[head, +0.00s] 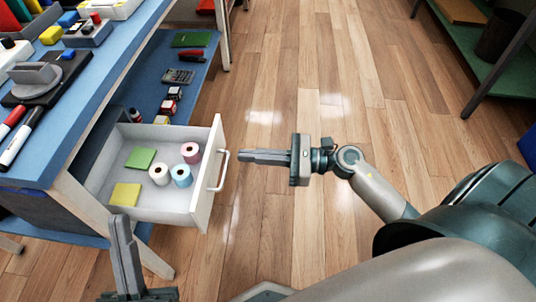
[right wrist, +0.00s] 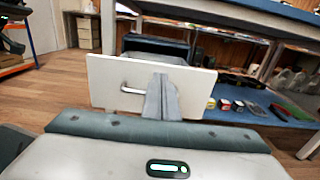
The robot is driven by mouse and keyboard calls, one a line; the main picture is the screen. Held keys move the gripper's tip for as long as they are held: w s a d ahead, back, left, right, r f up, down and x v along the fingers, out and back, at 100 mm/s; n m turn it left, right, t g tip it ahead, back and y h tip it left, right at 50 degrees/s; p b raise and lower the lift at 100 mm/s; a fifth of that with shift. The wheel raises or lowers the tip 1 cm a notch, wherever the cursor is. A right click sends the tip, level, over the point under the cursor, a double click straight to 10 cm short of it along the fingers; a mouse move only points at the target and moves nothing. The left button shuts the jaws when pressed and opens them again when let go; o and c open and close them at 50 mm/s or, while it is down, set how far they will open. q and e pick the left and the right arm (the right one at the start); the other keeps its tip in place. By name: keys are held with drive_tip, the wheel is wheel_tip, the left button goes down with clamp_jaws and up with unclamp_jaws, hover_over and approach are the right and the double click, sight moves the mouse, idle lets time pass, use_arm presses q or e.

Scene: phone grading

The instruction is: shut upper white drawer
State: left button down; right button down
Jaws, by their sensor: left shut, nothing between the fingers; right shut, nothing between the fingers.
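The upper white drawer (head: 207,180) is pulled out from under the blue-topped table in the head view. Inside it are two sticky-note pads, green (head: 140,158) and yellow (head: 125,195), and several small rolls (head: 182,177). Its handle (head: 219,171) is on the front panel, which also faces me in the right wrist view (right wrist: 110,82). My right gripper (head: 243,156) is shut and empty, just right of the handle, with a small gap in the head view. My left gripper (head: 122,222) is shut and empty at the bottom, near the drawer's near side.
The blue tabletop (head: 75,98) holds markers, a grey device and small blocks. A lower blue shelf (head: 197,75) holds a calculator and small boxes. A green shelf (head: 490,62) stands at the upper right. The wooden floor between is clear.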

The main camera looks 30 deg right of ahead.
sight(210, 151)
drive_tip(key=x, duration=0.6)
use_arm(q)
drive_tip(key=shift+s+d+f+g, duration=0.2)
drive_tip(key=shift+f+g, duration=0.1)
drive_tip(key=shift+f, duration=0.25)
use_arm(e)
drive_tip(key=shift+w+a, duration=0.25)
drive_tip(key=shift+a, duration=0.1)
use_arm(q)
drive_tip(key=shift+r, duration=0.15)
